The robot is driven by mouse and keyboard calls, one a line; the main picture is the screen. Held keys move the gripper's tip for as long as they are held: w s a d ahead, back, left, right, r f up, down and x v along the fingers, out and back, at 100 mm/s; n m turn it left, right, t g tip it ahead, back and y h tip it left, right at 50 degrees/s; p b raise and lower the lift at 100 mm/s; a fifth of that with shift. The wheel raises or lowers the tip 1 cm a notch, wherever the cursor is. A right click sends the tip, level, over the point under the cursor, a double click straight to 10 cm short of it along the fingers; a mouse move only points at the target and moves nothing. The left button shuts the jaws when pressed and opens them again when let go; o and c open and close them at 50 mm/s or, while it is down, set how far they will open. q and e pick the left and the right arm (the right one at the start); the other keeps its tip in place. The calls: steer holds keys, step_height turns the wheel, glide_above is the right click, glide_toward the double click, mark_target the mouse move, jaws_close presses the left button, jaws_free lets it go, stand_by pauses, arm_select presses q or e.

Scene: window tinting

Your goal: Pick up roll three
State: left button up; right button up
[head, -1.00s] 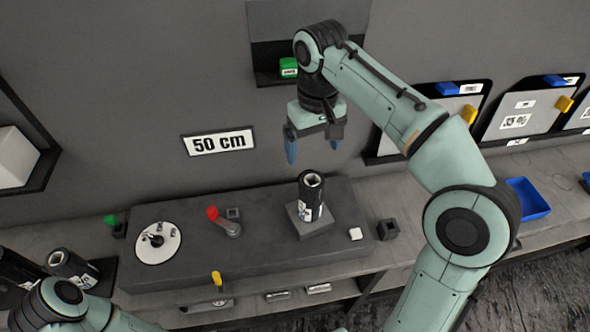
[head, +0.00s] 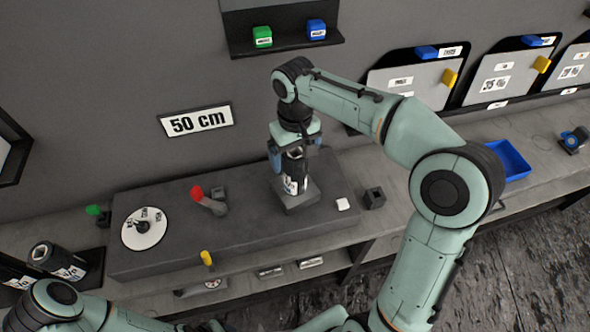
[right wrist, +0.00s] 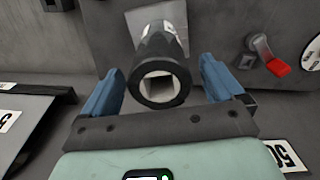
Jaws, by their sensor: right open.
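A black roll with a white label (head: 294,184) stands upright in a square grey holder (head: 300,203) on the dark bench block. Its number is too small to read. My right gripper (head: 290,160) points down over the roll's upper part, with its blue fingers open. In the right wrist view the roll (right wrist: 158,66) shows its square hollow end between the two fingers, with a gap on each side. More black rolls (head: 58,262) lie in a rack at the far left. My left gripper is out of view; only part of that arm shows.
A white dial (head: 137,236), a red-handled lever (head: 208,200) and a yellow-tipped lever (head: 206,258) lie left of the holder. A blue tray (head: 510,161) sits farther right.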

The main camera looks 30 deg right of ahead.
steer(key=shift+s+f, duration=0.1)
steer(key=shift+f, duration=0.4)
steer(key=shift+c, duration=0.2)
steer(key=c, duration=1.5)
steer(key=shift+r, duration=0.1)
steer(key=shift+c, duration=0.9)
steer(key=shift+r, duration=0.1)
